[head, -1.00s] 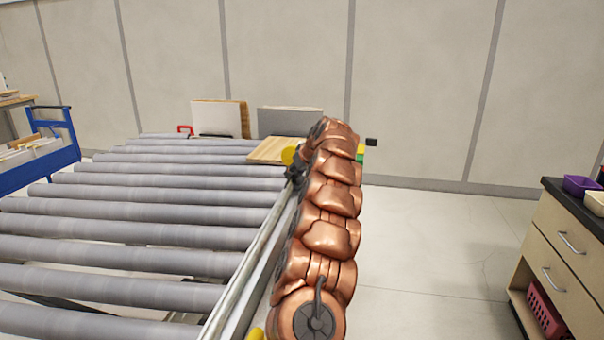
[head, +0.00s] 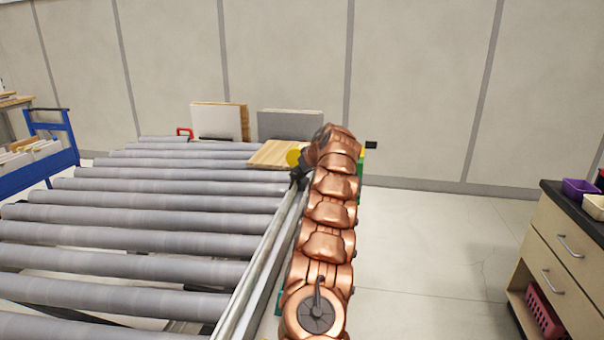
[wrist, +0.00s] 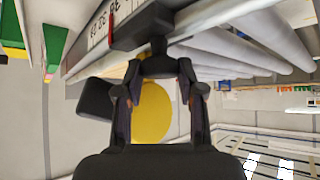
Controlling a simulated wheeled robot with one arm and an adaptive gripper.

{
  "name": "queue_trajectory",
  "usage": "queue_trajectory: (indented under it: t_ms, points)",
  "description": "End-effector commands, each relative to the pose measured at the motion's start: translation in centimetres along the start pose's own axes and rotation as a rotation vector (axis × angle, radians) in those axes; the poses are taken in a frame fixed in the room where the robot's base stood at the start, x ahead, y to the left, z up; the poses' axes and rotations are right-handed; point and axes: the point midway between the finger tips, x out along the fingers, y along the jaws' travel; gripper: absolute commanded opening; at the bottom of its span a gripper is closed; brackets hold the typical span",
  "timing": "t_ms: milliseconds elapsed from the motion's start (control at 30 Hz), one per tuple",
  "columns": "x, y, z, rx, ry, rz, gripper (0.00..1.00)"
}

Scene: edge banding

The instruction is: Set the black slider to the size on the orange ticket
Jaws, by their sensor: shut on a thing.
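The black slider (wrist: 142,27) sits at the top of the wrist view, on a pale rail with dark scale figures (wrist: 103,30). A thin red mark (wrist: 111,27) shows beside it. My gripper (wrist: 158,66) is shut on the slider's small black knob (wrist: 158,47). In the head view my gripper (head: 298,178) is small and dark at the far end of the rail (head: 262,272), partly hidden by my copper arm. The scale figures are too small and tilted to read surely. I cannot make out an orange ticket in either view.
A roller table (head: 150,215) fills the left. A yellow disc (head: 293,157) and a wooden board (head: 272,150) are beside the gripper. Upright panels (head: 218,120) stand behind. A blue cart (head: 40,170) is far left, drawers (head: 560,250) right. The floor between is clear.

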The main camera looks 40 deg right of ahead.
Motion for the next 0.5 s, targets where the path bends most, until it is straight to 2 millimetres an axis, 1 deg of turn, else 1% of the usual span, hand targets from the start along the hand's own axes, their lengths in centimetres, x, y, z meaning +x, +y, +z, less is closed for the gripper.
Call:
queue_trajectory:
  t_ms: [33, 167, 200, 233, 267, 500]
  points:
    - [-0.22, 0.37, 0.02, 0.002, 0.002, 0.006, 0.0]
    - [-0.21, 0.36, 0.03, 0.002, 0.002, 0.006, 0.0]
    - [-0.2, 0.36, 0.03, 0.002, 0.002, 0.006, 0.41]
    - [-0.19, 0.35, 0.04, 0.002, 0.002, 0.006, 0.45]
    - [-0.19, 0.34, 0.04, 0.002, 0.002, 0.005, 0.47]
    - [-0.02, 0.05, -0.02, 0.0, 0.001, 0.001, 0.47]
